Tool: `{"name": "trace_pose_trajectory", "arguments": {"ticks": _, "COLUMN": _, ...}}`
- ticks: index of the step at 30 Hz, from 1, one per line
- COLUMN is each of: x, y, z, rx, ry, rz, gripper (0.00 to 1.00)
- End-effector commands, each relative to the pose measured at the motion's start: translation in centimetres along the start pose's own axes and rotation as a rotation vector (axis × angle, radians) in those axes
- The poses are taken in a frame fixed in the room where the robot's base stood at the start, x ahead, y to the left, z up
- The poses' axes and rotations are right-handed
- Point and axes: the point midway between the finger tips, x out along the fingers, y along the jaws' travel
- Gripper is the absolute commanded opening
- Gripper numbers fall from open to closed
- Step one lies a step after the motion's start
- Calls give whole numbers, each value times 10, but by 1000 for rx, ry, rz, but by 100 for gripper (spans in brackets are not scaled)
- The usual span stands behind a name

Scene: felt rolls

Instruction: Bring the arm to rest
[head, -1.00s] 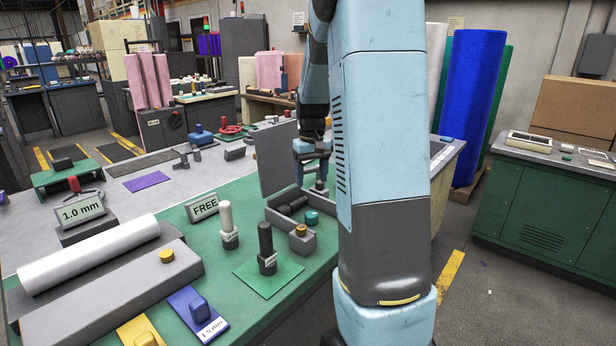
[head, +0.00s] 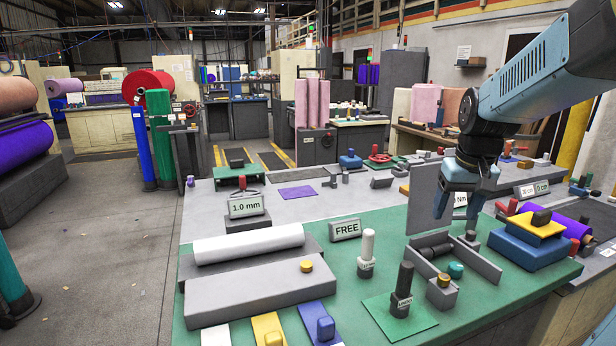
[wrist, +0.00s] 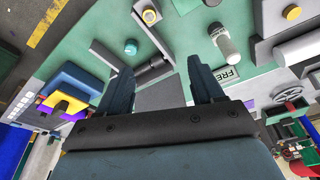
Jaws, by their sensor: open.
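My gripper (head: 458,205) is open and empty, fingers pointing down, above the back of the open grey box (head: 476,260) on the green-topped bench. In the wrist view its two fingers (wrist: 162,88) are spread apart with nothing between them. The box has a raised grey lid (head: 421,198) and holds a dark cylinder (head: 436,250). My arm reaches in from the upper right in the head view.
A teal knob (head: 456,270), a dark-handled piece (head: 402,290) on a green square and a white-handled piece (head: 367,250) stand near the box. A FREE sign (head: 345,229), a white roll (head: 248,244) and a blue block with a yellow top (head: 530,245) are also on the bench.

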Motion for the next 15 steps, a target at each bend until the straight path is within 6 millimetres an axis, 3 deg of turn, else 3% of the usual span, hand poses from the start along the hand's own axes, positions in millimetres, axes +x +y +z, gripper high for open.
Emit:
{"name": "trace_pose_trajectory", "arguments": {"ticks": 6, "x": -29, "y": -26, "z": 43, "rx": -23, "ry": 84, "rz": -5, "gripper": 67}}
{"name": "trace_pose_trajectory", "arguments": {"ticks": 15, "x": -52, "y": -51, "z": 104, "rx": -49, "ry": 192, "rz": -11, "gripper": 67}}
